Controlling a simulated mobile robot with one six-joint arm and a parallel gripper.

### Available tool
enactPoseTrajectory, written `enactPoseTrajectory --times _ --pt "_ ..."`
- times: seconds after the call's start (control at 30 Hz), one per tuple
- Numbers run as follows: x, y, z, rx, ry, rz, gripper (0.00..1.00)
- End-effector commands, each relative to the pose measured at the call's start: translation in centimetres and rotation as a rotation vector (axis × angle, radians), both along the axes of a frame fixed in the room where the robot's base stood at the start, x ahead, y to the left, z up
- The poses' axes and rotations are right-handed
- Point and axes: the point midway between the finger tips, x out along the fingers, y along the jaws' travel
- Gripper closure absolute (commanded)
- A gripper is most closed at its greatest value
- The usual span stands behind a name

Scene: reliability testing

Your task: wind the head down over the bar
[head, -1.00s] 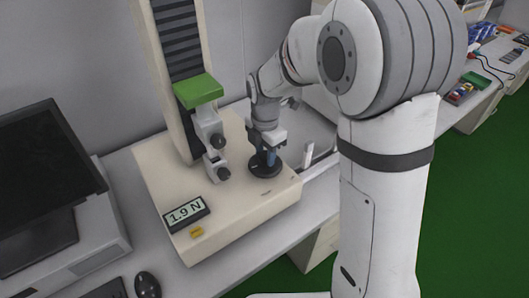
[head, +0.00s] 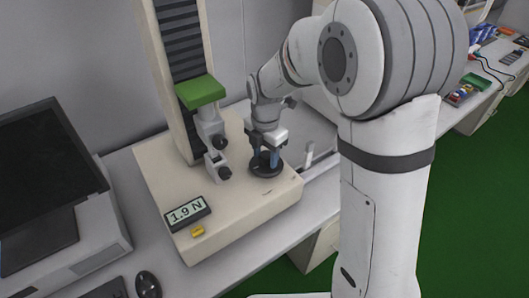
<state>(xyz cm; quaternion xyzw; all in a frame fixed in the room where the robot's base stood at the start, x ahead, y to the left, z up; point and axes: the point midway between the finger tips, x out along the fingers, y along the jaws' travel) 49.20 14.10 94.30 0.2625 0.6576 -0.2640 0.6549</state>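The test machine stands on the bench with a cream base (head: 235,222) and a tall column (head: 180,60). Its green head (head: 201,91) sits on the column, with grey grips (head: 213,140) and dark knobs hanging below it. A bar is not clearly visible between the grips. A display (head: 187,213) on the base reads 1.9 N. A black round handwheel (head: 266,165) lies on the right of the base.
A yellow button (head: 197,231) is on the front of the base. A monitor (head: 45,175) and a mouse (head: 147,285) are at left. My arm fills the right. A side bench (head: 490,65) holds tools and boxes at far right.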

Motion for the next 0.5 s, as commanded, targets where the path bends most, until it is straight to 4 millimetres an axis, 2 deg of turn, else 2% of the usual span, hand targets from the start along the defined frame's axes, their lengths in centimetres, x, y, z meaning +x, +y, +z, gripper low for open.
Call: enactPoseTrajectory --times 0.1,0.33,0.5 --pt "0.1 -0.1 0.0 0.000 -0.003 -0.001 0.44" --pt "0.2 -0.1 0.2 0.000 -0.004 -0.002 0.44" --pt "0.2 -0.1 1.9 0.001 -0.008 -0.002 0.44"
